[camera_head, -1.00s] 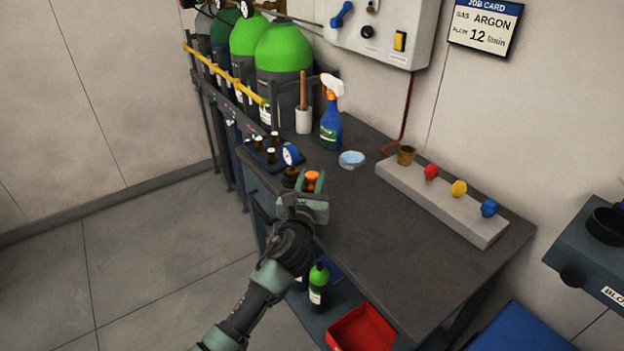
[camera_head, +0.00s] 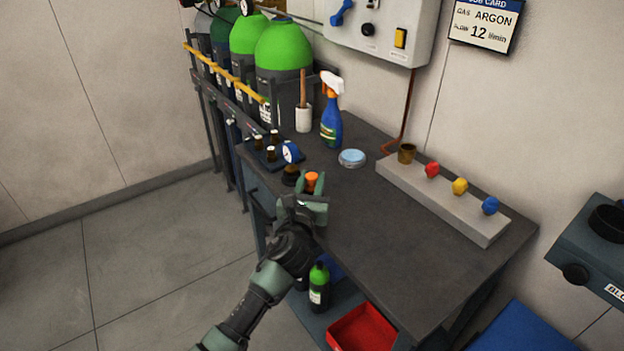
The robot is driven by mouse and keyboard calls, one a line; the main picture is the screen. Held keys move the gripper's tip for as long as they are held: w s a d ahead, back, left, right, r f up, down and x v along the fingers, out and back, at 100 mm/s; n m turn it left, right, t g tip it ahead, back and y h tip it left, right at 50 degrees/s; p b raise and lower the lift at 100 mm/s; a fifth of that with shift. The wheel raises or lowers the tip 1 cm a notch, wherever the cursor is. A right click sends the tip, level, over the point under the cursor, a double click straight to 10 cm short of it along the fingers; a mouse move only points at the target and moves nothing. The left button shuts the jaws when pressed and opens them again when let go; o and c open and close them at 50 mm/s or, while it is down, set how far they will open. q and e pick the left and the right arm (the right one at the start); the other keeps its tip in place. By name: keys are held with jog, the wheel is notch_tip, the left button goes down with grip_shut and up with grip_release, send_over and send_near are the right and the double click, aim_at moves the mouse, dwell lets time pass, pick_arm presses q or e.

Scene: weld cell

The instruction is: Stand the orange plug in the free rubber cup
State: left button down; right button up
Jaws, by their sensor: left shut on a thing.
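The orange plug (camera_head: 312,179) shows its top between the fingers of my left gripper (camera_head: 312,187), which is shut on it. The gripper is over the left front edge of the dark bench; its fingers hide the plug's lower part. The free rubber cup (camera_head: 407,153) is brown, open at the top and empty-looking, at the far left end of a pale grey block (camera_head: 450,208). The gripper is well to the left of and nearer than this cup. My right gripper is not in view.
Red (camera_head: 432,170), yellow (camera_head: 460,187) and blue (camera_head: 490,205) plugs stand in a row along the block.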

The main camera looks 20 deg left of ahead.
aim_at(311, 184)
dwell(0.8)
pick_arm(q)
jog(key=shift+f, duration=0.35)
dwell(0.4)
jog(key=c, duration=1.4)
grip_release()
jog(key=shift+r, duration=0.1)
jog(key=shift+s, duration=0.15)
jog(key=shift+s+d+p, duration=0.15)
jog(key=shift+s+p, duration=0.5)
jog(key=shift+s, duration=0.7)
jog(key=shift+s+d+p, duration=0.2)
jog(key=shift+s+p, duration=0.2)
jog(key=shift+s, duration=0.9)
jog(key=s, duration=0.3)
jog(key=s+p, duration=0.1)
jog(key=s, duration=0.1)
jog(key=shift+s+d, duration=0.2)
jog(key=shift+d, duration=0.1)
